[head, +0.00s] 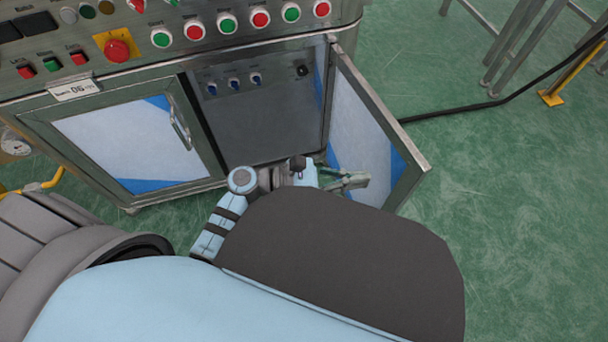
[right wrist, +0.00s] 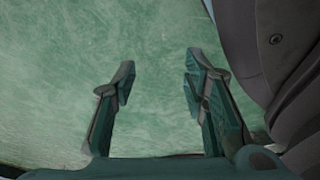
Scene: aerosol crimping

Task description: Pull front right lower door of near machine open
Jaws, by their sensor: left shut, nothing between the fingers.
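The front right lower door (head: 366,135) of the near machine stands swung wide open in the head view, its white and blue panel facing the cabinet opening. My left gripper (head: 352,181) is shut and empty. It lies in front of the lower part of the door's inner face; I cannot tell whether it touches the panel. The door's handle is hidden on its far side. My right gripper (right wrist: 158,82) is open and empty over the green floor in the right wrist view; it does not show in the head view.
The closed left lower door (head: 128,143) has a metal handle (head: 179,128). The opened cabinet (head: 262,110) shows a grey inner panel with small switches. Buttons (head: 226,24) line the machine's top. A black cable (head: 470,106) runs across the floor at right, where there is free room.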

